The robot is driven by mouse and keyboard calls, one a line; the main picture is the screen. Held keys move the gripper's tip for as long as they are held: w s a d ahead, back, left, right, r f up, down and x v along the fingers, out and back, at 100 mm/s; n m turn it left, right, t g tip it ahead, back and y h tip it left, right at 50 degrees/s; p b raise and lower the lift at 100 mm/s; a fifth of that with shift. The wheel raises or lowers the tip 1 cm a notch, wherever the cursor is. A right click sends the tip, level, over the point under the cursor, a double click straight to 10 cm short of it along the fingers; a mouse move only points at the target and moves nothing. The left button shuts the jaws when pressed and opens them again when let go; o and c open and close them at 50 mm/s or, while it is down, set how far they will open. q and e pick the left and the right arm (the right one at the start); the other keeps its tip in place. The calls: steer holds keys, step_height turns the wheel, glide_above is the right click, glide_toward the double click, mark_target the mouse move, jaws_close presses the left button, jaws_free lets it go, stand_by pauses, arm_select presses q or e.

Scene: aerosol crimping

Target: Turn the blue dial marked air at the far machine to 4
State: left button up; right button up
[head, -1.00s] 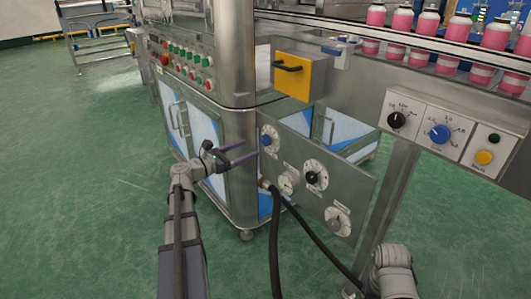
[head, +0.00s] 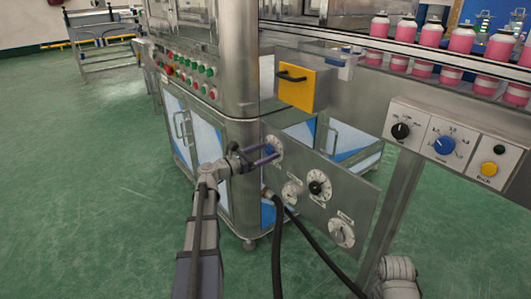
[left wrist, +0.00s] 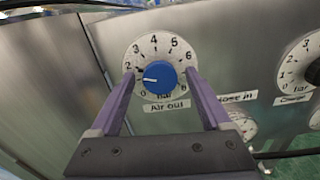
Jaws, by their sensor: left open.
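The blue dial (left wrist: 160,77) sits on a white round scale numbered 0 to 8, labelled "Air out", on the steel panel. Its white pointer line points left, between 1 and 2. In the head view the blue dial (head: 270,150) is at the panel's upper left, partly hidden by my fingers. My left gripper (head: 273,154) is open at the dial. In the left wrist view its purple fingers (left wrist: 160,73) stand on either side of the knob; I cannot tell whether they touch it. My right gripper is not in view.
The panel (head: 362,190) also carries a black dial (head: 315,188), a grey dial (head: 338,237), a small gauge (head: 292,193) and black hoses (head: 277,245). A nearer control box (head: 470,165) has another blue dial (head: 444,146). A yellow box (head: 297,90) stands above.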

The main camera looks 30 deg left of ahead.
arm_select(q)
jaws_close()
stand_by(0.6)
